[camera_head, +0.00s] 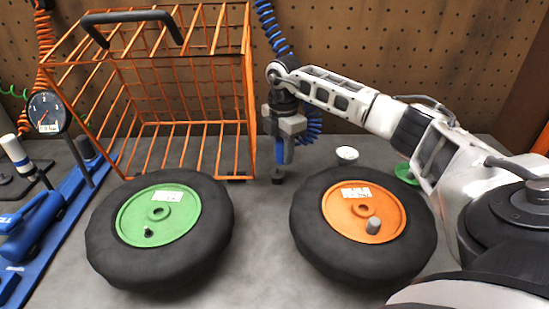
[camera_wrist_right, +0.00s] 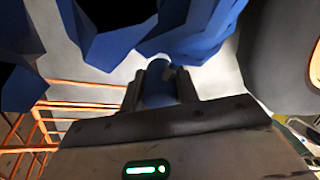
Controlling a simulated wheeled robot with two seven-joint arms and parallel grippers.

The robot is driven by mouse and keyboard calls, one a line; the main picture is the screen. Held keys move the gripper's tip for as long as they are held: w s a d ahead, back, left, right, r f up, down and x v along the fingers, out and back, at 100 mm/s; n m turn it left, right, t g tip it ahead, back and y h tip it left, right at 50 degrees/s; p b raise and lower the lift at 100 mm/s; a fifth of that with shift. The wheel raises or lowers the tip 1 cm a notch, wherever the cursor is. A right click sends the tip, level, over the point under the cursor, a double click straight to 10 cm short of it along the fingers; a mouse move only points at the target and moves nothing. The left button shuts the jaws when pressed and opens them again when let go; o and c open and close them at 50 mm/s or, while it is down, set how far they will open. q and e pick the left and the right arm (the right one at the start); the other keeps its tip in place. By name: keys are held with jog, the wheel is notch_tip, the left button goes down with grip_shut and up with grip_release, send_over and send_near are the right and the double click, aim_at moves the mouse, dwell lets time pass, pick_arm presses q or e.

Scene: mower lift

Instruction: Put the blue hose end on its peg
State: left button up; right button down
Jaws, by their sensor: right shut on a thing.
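My right gripper (camera_head: 284,134) is shut on the blue hose end (camera_head: 284,152), which points down between the fingers. The blue coiled hose (camera_head: 271,28) hangs behind, in front of the pegboard. In the right wrist view the hose end (camera_wrist_right: 158,90) sits between the two dark fingers, with large blue coils (camera_wrist_right: 195,30) above it. A small dark upright piece (camera_head: 278,176) shows just below the hose end, near the bench; I cannot tell whether it is the peg or whether they touch. My left gripper is not in view.
An orange wire basket (camera_head: 188,90) stands close left of my right gripper. A green-hubbed wheel (camera_head: 160,225) and an orange-hubbed wheel (camera_head: 362,220) lie in front. A gauge (camera_head: 47,112) and blue jack (camera_head: 35,225) are at left.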

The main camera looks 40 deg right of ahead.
aim_at(278, 155)
jog(key=shift+w+a, duration=0.35)
jog(key=shift+a, duration=0.25)
notch_tip(278, 155, down, 3)
jog(key=b, duration=0.3)
jog(key=shift+f, duration=0.1)
jog(key=shift+f+b, duration=0.25)
jog(key=shift+b, duration=0.25)
jog(key=shift+r, duration=0.15)
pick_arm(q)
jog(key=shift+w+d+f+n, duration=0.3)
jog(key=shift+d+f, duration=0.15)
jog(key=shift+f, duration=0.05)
pick_arm(e)
jog(key=shift+s, duration=0.1)
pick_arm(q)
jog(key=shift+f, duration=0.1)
pick_arm(e)
jog(key=c, duration=1.1)
grip_release()
jog(key=shift+o, duration=0.2)
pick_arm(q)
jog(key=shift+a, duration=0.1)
pick_arm(e)
notch_tip(278, 155, up, 12)
jog(key=shift+r, duration=0.1)
